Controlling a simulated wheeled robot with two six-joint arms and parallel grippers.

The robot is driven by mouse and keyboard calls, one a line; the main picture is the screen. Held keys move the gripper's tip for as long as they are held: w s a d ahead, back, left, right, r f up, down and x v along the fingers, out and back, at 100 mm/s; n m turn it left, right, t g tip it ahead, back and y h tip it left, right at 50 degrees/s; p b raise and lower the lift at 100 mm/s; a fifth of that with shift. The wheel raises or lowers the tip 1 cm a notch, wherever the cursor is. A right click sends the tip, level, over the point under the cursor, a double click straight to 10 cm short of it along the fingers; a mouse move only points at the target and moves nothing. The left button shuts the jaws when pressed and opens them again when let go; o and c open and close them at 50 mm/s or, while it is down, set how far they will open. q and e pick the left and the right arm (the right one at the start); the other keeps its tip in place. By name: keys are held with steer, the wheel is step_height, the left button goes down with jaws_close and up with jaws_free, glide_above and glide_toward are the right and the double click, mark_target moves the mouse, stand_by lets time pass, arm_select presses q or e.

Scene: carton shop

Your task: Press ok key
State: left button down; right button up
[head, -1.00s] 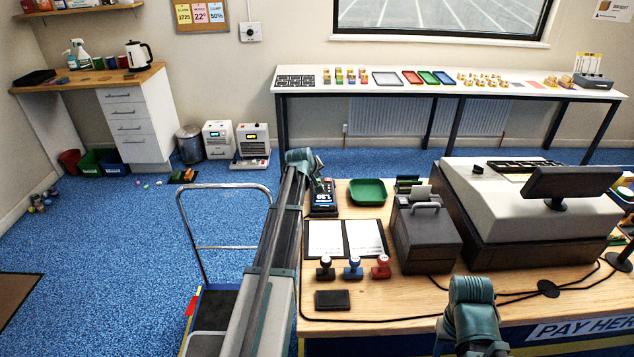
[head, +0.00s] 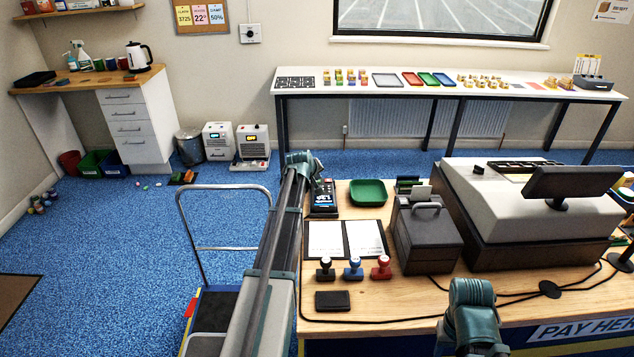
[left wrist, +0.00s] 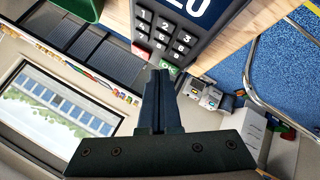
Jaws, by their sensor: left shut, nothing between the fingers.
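The card terminal (head: 323,200) stands at the left end of the counter, dark with a lit screen. My left gripper (left wrist: 158,74) is shut and empty. Its tips are at the lower edge of the keypad, close beside the green key; whether they touch it I cannot tell. In the head view the left wrist hangs over the terminal's far end. Only a teal part of my right arm shows; its fingers are not visible.
A green tray (head: 368,192) lies right of the terminal. An open book (head: 345,239) and several stamps (head: 353,267) lie nearer. A dark box with a handle (head: 427,238) and the cash register (head: 530,205) stand further right.

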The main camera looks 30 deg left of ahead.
stand_by(0.5)
arm_select(q)
steer(key=shift+r+p, duration=0.75)
steer(key=shift+p, duration=0.05)
step_height(320, 180, up, 5)
steer(key=p, duration=0.5)
steer(key=shift+r, duration=0.1)
stand_by(0.4)
